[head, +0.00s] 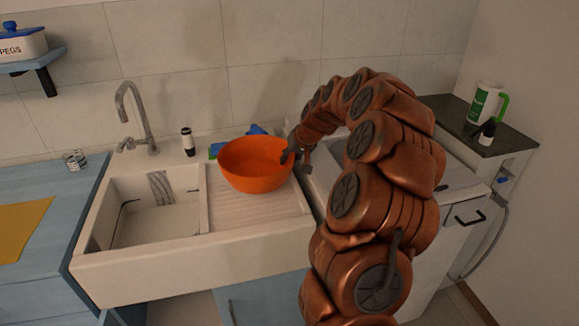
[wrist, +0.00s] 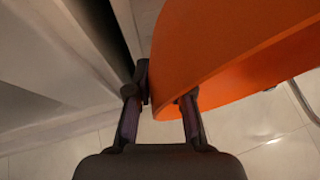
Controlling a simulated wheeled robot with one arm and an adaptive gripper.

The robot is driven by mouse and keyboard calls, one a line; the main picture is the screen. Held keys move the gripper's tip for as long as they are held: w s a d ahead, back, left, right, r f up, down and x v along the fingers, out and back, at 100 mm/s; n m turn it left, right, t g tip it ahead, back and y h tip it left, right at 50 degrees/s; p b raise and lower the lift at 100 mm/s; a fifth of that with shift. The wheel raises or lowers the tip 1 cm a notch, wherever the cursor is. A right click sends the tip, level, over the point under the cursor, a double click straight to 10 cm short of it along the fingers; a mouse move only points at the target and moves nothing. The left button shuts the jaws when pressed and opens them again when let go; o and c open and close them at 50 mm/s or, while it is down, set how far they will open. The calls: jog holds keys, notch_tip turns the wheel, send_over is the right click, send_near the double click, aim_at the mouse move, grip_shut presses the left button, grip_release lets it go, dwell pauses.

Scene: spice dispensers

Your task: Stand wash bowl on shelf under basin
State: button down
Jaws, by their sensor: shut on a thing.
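The orange wash bowl (head: 250,165) is upright over the ribbed drainboard on the right part of the white basin (head: 160,272). I cannot tell whether it touches the drainboard. My gripper (head: 298,150) is at the bowl's right side, shut on its rim. In the wrist view the bowl (wrist: 215,45) fills the upper right, with its wall between the fingers of my gripper (wrist: 160,98). Below the basin a blue cabinet front (head: 262,300) shows; the shelf under the basin is not clearly seen.
A tap (head: 135,110) and a small dispenser (head: 188,142) stand behind the sink. Blue and green cloths or sponges (head: 257,130) lie behind the bowl. A blue counter (head: 45,225) is at left.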

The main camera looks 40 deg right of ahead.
jog(key=shift+f+p, duration=0.5)
jog(key=shift+f, duration=1.05)
jog(key=shift+f, duration=0.1)
jog(key=shift+f, duration=0.1)
jog(key=c, duration=1)
grip_release()
jog(key=shift+c, duration=0.2)
jog(key=shift+r, duration=0.2)
jog(key=b+v, duration=0.2)
jog(key=v, duration=1)
jog(key=shift+b, duration=0.3)
